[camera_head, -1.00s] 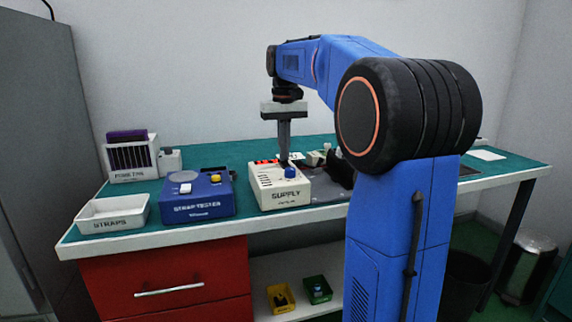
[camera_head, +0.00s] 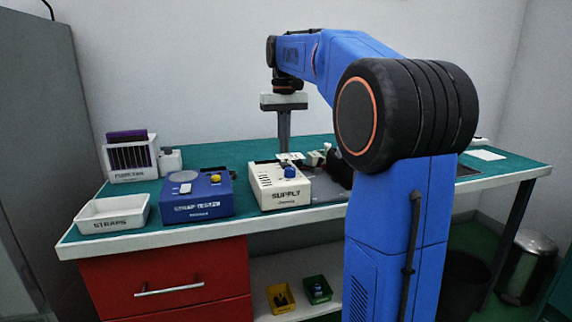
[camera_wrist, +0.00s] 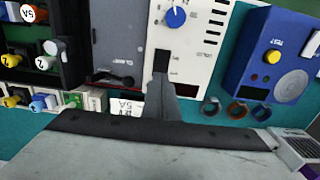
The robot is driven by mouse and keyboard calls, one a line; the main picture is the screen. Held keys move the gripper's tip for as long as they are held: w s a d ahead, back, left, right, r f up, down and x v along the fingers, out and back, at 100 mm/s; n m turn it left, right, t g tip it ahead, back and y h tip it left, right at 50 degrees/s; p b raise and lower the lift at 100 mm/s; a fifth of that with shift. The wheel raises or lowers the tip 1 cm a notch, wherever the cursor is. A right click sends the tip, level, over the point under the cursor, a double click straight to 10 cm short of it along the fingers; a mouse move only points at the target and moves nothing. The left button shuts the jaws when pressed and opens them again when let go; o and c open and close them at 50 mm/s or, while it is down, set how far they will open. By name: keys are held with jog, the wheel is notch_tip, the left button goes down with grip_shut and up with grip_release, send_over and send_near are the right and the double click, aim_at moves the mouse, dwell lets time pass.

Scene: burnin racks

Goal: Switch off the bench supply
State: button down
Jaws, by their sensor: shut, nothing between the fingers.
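The bench supply (camera_head: 278,188) is a cream box marked SUPPLY with a blue knob (camera_head: 290,171) on top, standing near the bench's front edge. In the wrist view, the supply (camera_wrist: 192,50) shows the knob (camera_wrist: 175,17) and a black switch (camera_wrist: 162,62) near its lower edge there; the switch's exact tilt is hard to make out. My gripper (camera_head: 284,150) points down at the supply's rear side, its fingers together and empty. No red lit display shows on the supply. In the wrist view, my gripper's fingers (camera_wrist: 160,78) overlap the switch area; contact cannot be told.
A blue strap tester (camera_head: 195,196) stands left of the supply, with the white straps tray (camera_head: 112,224) farther left. A white rack (camera_head: 131,160) is behind. Dark equipment (camera_head: 340,168) lies to the right. Yellow (camera_head: 280,298) and green (camera_head: 317,290) bins sit below.

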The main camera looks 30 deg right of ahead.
aim_at(284, 162)
notch_tip(284, 162, up, 4)
jog(key=shift+r, duration=0.1)
dwell(0.5)
dwell(0.4)
